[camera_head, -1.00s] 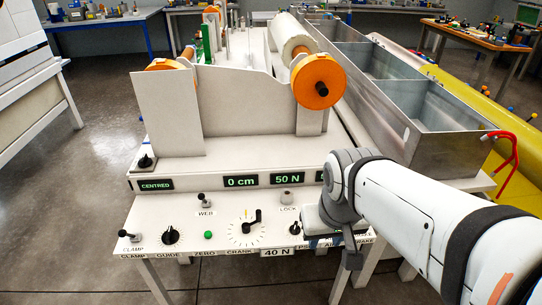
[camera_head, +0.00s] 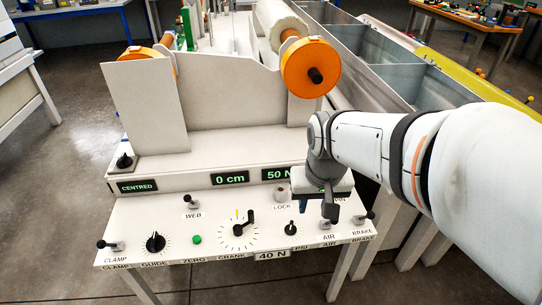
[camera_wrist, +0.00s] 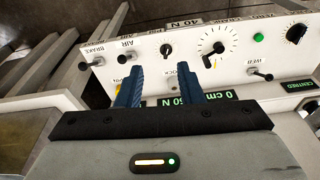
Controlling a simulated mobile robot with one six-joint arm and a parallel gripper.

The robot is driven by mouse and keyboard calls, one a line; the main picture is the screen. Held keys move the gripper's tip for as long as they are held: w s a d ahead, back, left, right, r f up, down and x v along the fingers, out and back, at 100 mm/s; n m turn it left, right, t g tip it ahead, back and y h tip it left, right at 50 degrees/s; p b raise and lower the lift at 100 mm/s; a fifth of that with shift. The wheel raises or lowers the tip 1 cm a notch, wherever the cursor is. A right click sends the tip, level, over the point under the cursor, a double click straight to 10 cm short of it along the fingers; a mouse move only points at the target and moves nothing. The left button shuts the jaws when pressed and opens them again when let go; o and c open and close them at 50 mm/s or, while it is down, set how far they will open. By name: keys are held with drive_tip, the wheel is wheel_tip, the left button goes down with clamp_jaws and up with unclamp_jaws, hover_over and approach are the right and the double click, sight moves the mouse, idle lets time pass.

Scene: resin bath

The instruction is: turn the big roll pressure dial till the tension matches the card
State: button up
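A black pointer knob (camera_head: 291,228) sits on the white sloping panel, just above the PSI label (camera_head: 300,248). It also shows in the wrist view (camera_wrist: 166,50), between and beyond my fingertips. A card reading 40 N (camera_head: 272,255) is on the panel's front edge. My gripper (camera_head: 330,213) hangs above the right part of the panel, right of the knob. In the wrist view its two blue fingers (camera_wrist: 162,73) are apart with nothing between them.
A crank (camera_head: 246,220) with a dial face is left of the knob, then a green button (camera_head: 197,239) and a guide knob (camera_head: 155,242). The LOCK button (camera_head: 282,193) is behind. Air (camera_head: 328,241) and brake (camera_head: 361,219) levers stand at the right. A second display reads 0 cm (camera_head: 230,178).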

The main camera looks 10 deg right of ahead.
drive_tip(key=w+f+m+g+b, duration=0.15)
drive_tip(key=w+f+b, duration=0.25)
drive_tip(key=w+f, duration=0.6)
drive_tip(key=m+b, duration=0.2)
drive_tip(key=b, duration=0.2)
hover_over(291, 225)
drive_tip(key=shift+g, duration=0.25)
wheel_tip(291, 225, down, 11)
drive_tip(key=shift+r, duration=0.1)
wheel_tip(291, 225, down, 7)
drive_tip(key=shift+r+b, duration=0.1)
drive_tip(key=shift+b, duration=0.25)
drive_tip(key=shift+f, duration=0.65)
drive_tip(key=shift+c, duration=0.5)
clamp_jaws()
